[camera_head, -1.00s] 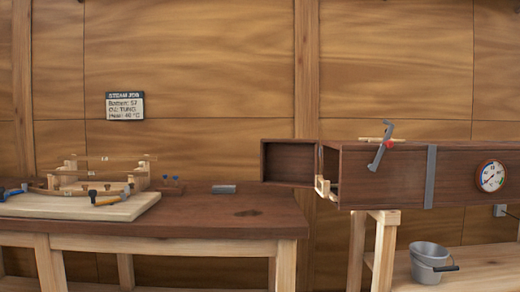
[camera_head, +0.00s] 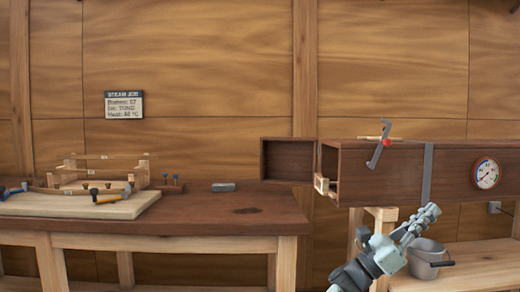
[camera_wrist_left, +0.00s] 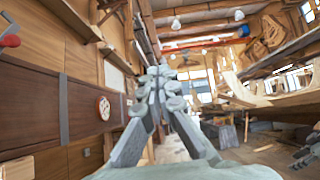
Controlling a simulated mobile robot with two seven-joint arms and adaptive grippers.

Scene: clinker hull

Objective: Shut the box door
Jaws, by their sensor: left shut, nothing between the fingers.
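The long dark wooden box (camera_head: 400,170) lies on a pale wooden stand at the right in the head view. Its door (camera_head: 288,160) stands open, swung out to the left of the box's open left end. A grey lever with a red knob (camera_head: 380,145) is at the box's top front. My left gripper (camera_head: 432,212) is shut and empty, in front of the box's lower edge, well right of the door. In the left wrist view the gripper (camera_wrist_left: 160,75) points away from me, and the box front (camera_wrist_left: 60,110) is at the left.
A dark-topped workbench (camera_head: 240,210) stands left of the box, with a pale board (camera_head: 80,206), tools and a grey block (camera_head: 223,187). A dial (camera_head: 487,174) is on the box front.

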